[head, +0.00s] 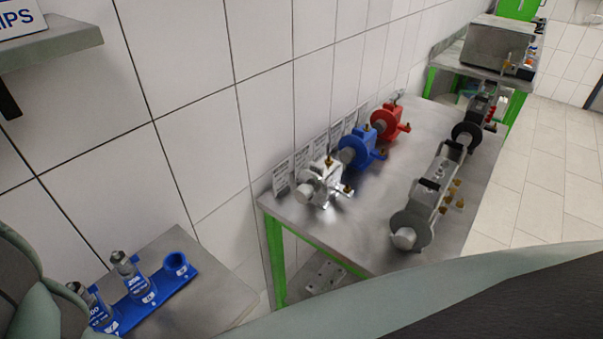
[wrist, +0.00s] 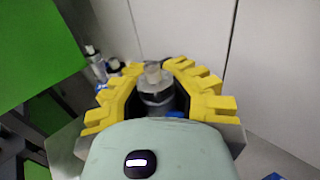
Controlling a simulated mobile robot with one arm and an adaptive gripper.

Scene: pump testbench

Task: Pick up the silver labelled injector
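Two labelled injectors stand in a blue rack (head: 162,296) at the lower left of the head view. The nearer-to-middle one (head: 133,276) has a clear-grey body with blue print. The other (head: 92,305) is partly hidden by my arm. A round blue holder at the rack's right end is empty. In the wrist view, my gripper (wrist: 155,70) has yellow fingers on both sides of an upright dark-grey injector with a silvery top (wrist: 153,76). Whether the fingers touch it is unclear. My gripper is not seen in the head view.
A steel table with green legs (head: 385,215) bears a silver pump (head: 318,186), a blue pump (head: 357,151) and a red pump (head: 388,122) along the tiled wall. A longer pump assembly (head: 437,190) lies on its right side. A green panel (wrist: 35,50) fills the wrist view's left.

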